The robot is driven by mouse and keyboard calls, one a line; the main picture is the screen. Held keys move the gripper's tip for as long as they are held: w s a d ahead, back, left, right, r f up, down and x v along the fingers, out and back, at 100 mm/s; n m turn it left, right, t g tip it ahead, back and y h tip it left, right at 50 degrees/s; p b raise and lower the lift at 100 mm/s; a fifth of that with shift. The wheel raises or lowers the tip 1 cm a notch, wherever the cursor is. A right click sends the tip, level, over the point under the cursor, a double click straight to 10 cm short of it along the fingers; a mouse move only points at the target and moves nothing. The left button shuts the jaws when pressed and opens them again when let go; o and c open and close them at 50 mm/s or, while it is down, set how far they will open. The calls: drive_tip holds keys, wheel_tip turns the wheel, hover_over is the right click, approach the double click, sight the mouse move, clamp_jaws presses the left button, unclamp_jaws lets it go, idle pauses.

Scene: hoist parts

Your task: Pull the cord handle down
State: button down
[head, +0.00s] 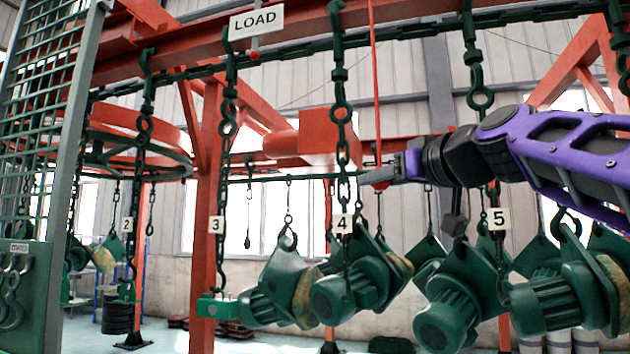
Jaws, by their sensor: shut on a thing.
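A thin red cord (375,80) hangs straight down from above the top edge of the view. At its lower end is the red cord handle (377,177), partly hidden by my gripper. My gripper (384,170) reaches in from the right on my purple and black arm and is shut on the handle.
Dark green chains with number tags hang around the gripper, tag 4 (342,223) close on its left and tag 5 (498,218) to its right. Green motors (345,295) hang below. A LOAD sign (256,21) is on the red overhead rail. A mesh panel stands at far left.

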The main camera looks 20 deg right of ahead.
drive_tip(key=shift+f, duration=0.65)
drive_tip(key=shift+c, duration=2.2)
unclamp_jaws()
drive_tip(key=shift+r, duration=0.1)
drive_tip(key=s+d+b, duration=0.1)
drive_tip(key=s+d, duration=0.2)
drive_tip(key=s, duration=1.4)
drive_tip(key=shift+d, duration=0.2)
